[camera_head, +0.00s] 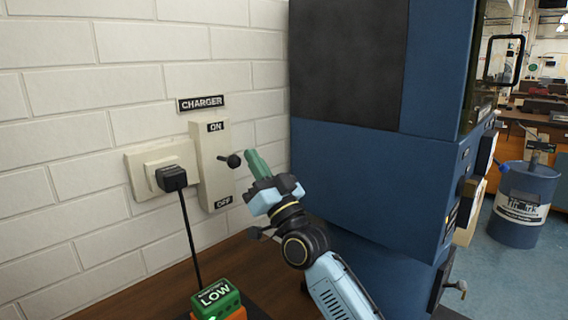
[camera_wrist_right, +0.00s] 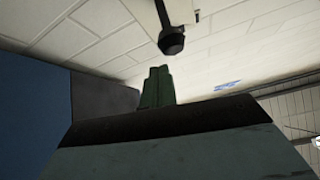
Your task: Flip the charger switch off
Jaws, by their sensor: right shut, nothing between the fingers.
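The charger switch box (camera_head: 212,165) is a beige panel on the white brick wall, marked ON at the top and OFF at the bottom. Its black lever (camera_head: 233,161) sticks out from the middle and ends in a round knob. My right gripper (camera_head: 252,154) is shut and empty, with green fingers just to the right of the knob. In the head view a small gap seems to part them. In the right wrist view the lever knob (camera_wrist_right: 171,42) hangs above the fingertips (camera_wrist_right: 157,72), apart from them. My left gripper is not in view.
A CHARGER sign (camera_head: 201,103) is above the switch. A black plug (camera_head: 171,178) sits in a wall socket to the left, its cord running down towards a green block marked LOW (camera_head: 215,299). A large blue cabinet (camera_head: 365,180) stands close on the right. A blue barrel (camera_head: 523,190) is further right.

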